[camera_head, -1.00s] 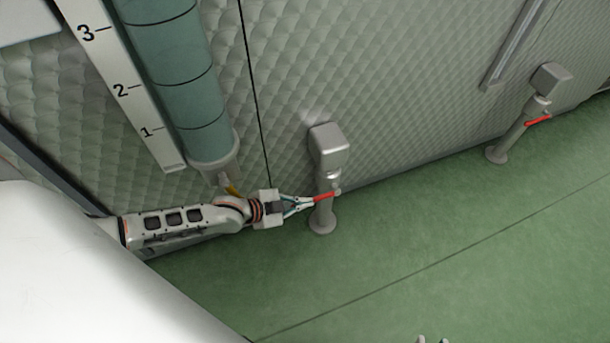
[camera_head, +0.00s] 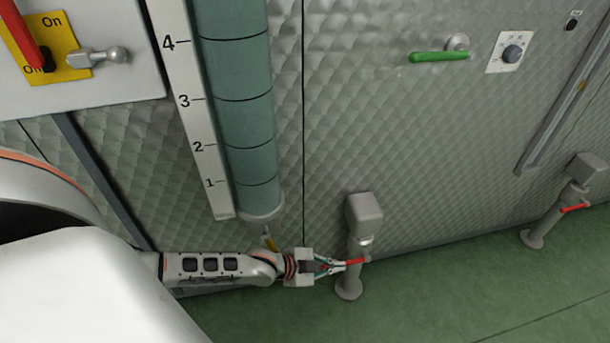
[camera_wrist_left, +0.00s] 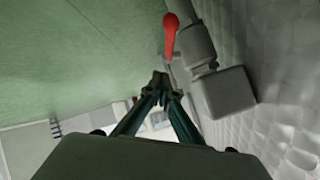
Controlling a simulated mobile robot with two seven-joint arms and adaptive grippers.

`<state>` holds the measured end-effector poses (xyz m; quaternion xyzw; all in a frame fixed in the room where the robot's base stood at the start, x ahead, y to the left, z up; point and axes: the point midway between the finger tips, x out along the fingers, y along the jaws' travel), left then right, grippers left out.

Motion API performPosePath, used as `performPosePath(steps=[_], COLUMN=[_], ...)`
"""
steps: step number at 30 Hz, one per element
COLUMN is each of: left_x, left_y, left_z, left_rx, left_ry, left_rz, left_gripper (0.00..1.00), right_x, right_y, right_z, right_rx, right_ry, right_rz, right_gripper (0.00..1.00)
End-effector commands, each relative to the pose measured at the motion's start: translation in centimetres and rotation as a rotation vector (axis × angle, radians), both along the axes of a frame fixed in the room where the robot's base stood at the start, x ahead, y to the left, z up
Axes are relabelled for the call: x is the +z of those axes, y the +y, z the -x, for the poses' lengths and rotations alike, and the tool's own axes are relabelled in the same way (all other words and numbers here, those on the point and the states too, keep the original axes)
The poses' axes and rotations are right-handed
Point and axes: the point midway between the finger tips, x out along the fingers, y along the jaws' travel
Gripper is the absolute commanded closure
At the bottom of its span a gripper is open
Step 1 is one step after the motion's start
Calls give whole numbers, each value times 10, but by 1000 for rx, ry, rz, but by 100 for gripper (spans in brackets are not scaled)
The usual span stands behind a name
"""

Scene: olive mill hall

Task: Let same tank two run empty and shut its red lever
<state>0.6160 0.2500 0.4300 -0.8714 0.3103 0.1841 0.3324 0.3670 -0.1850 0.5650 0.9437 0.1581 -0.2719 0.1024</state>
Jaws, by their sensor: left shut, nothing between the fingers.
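A short grey outlet pipe (camera_head: 355,246) with a box-shaped head stands at the wall's foot, carrying a red lever (camera_head: 356,261). My left gripper (camera_head: 342,265) is shut and empty, its tips at the red lever in the head view. In the left wrist view the closed fingertips (camera_wrist_left: 160,80) are just short of the red lever (camera_wrist_left: 171,35), with the pipe head (camera_wrist_left: 226,92) to the right. I cannot tell whether they touch. A teal gauge tube (camera_head: 240,110) stands beside a white scale (camera_head: 198,135) numbered 1 to 4. The tank's label is not visible.
A second outlet pipe with a red lever (camera_head: 575,208) stands to the right. A green lever (camera_head: 439,57) and a dial (camera_head: 511,53) are on the wall. A yellow switch plate (camera_head: 62,46) is at upper left. Green floor (camera_head: 450,305) is clear.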

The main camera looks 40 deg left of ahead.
Motion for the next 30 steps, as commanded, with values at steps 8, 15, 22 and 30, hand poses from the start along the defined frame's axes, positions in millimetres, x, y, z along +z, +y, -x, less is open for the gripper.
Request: performPosePath(steps=[8,15,22,30], left_x=[12,17,17,16], left_y=[32,45,48,47], left_z=[50,74,79,79], left_rx=[1,0,1,0], left_ry=[1,2,2,3], left_rz=[-3,0,0,0], left_gripper=[100,100,100,100], right_x=[0,-1,-2,-2], right_y=[-12,-15,-15,-15], right_z=[1,3,3,2], right_rx=[-1,-3,-3,-3], right_ry=[6,12,12,11], right_rz=[42,50,49,49], right_gripper=[80,80,80,80])
